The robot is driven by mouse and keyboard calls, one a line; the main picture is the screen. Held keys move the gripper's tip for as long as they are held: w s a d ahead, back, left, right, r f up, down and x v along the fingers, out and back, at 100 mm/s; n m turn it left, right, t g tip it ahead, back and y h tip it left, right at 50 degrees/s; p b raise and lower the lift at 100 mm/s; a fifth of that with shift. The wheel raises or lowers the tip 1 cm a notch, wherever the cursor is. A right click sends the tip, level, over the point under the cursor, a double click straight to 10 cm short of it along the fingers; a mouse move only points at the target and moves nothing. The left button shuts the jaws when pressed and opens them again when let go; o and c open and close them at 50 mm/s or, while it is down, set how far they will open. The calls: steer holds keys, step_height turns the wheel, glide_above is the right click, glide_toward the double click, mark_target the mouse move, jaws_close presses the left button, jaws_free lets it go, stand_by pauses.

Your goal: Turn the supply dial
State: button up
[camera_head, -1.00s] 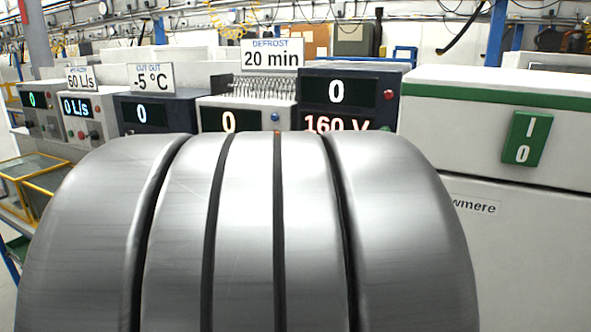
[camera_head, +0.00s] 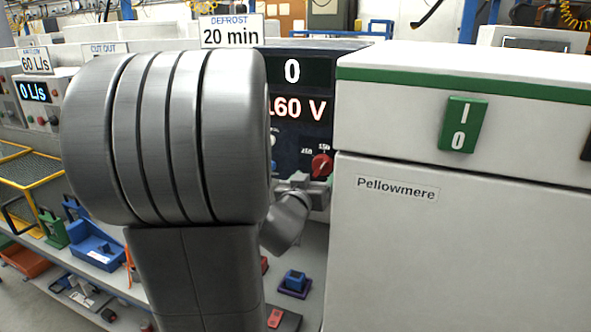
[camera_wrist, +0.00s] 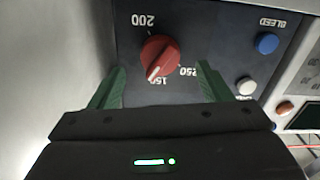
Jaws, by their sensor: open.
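The supply dial is a red round knob (camera_wrist: 160,57) on a dark panel in the wrist view, with marks 150, 200 and 250 around it. Its white pointer line is toward the 150 mark. It also shows in the head view as a small red knob (camera_head: 321,165) below a display (camera_head: 298,107) reading 160 V. My gripper (camera_wrist: 160,85) is open, its green fingers to either side and short of the knob, apart from it. In the head view my arm hides part of the panel, and the fingers are hard to make out.
A white Pellowmere cabinet (camera_head: 420,240) with a green I/O switch (camera_head: 462,124) stands close to the right of the panel. A blue BLEED button (camera_wrist: 266,43) and a white button (camera_wrist: 246,86) sit beside the dial. A lower shelf (camera_head: 310,262) holds small blocks.

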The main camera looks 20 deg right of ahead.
mark_target(319, 171)
steer(key=shift+x, duration=2.3)
steer(key=c, duration=1)
steer(key=shift+o, duration=0.2)
steer(key=shift+f+m, duration=0.1)
steer(key=shift+m, duration=0.2)
steer(key=shift+f+m+b, duration=0.1)
steer(key=shift+m+b, duration=1)
steer(key=shift+b, duration=0.05)
steer(key=shift+a+m+b, duration=0.1)
steer(key=shift+m+b, duration=0.85)
steer(key=shift+m, duration=0.65)
